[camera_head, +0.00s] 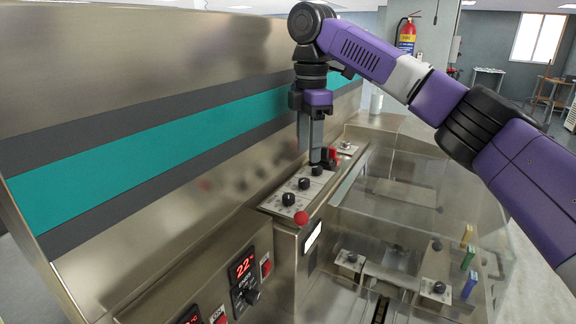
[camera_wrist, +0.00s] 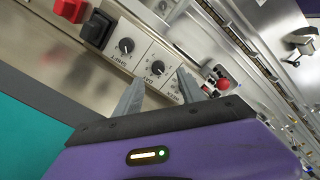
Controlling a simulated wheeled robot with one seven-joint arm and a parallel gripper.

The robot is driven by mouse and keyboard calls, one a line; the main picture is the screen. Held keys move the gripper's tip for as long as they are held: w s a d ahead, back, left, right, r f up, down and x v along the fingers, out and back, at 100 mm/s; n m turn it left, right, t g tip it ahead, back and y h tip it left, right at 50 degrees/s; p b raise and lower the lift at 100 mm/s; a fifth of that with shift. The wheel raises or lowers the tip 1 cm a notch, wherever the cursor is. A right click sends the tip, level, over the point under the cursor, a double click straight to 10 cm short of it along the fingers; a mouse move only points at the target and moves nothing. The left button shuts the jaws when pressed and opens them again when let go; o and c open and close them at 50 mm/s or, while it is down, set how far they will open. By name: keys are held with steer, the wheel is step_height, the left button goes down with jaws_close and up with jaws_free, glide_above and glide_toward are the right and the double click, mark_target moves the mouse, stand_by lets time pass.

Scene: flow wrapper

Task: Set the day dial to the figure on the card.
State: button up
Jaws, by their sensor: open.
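The day dial (camera_wrist: 157,68) is a round black knob on a light plate, the middle of a row; its small label seems to read DAY. In the head view it is the middle knob (camera_head: 304,184) on the sloped panel. My gripper (camera_wrist: 159,77) is open and empty, pointing down above the panel. In the wrist view its fingertips appear either side of the day dial; I see no contact. My gripper also shows in the head view (camera_head: 312,150). A white rectangle in a dark frame (camera_head: 312,236), perhaps the card, is seen edge-on; no figure is readable.
Another dial (camera_wrist: 127,45) sits beside the day dial, then a black switch (camera_wrist: 97,28) and a red switch (camera_wrist: 68,10). A red mushroom button (camera_head: 301,217) stands at the panel's near end. The tall steel wall (camera_head: 150,110) rises close on the left.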

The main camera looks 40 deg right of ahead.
mark_target(306, 179)
steer(key=shift+w, duration=0.25)
steer(key=shift+f, duration=0.35)
steer(key=shift+f+p, duration=0.5)
steer(key=shift+f, duration=3)
jaws_close()
